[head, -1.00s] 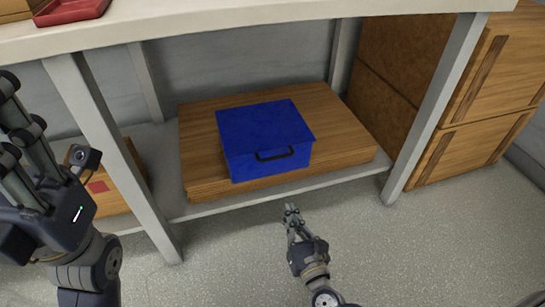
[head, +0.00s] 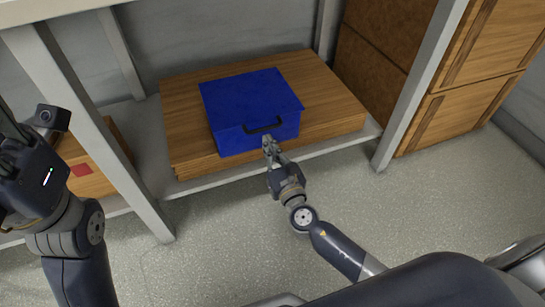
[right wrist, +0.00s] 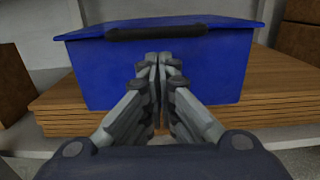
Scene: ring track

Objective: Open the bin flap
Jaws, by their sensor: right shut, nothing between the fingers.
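The blue bin (head: 238,138) stands on a stack of wooden boards on the low shelf, and its flat lid (head: 250,95) is down. A dark handle (head: 264,126) runs along the bin's front, below the lid edge. It also shows in the right wrist view (right wrist: 156,32). My right gripper (head: 268,142) is shut and empty, in front of the bin and just below the handle. In the right wrist view its closed fingertips (right wrist: 158,58) lie just under the handle; I cannot tell whether they touch. My left gripper (head: 12,140) is at the left edge, partly cut off, its fingers unclear.
The wooden boards (head: 335,95) fill the shelf's middle. A box with a red mark (head: 90,165) sits at left, wooden crates (head: 455,115) at right. Floor in front is clear.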

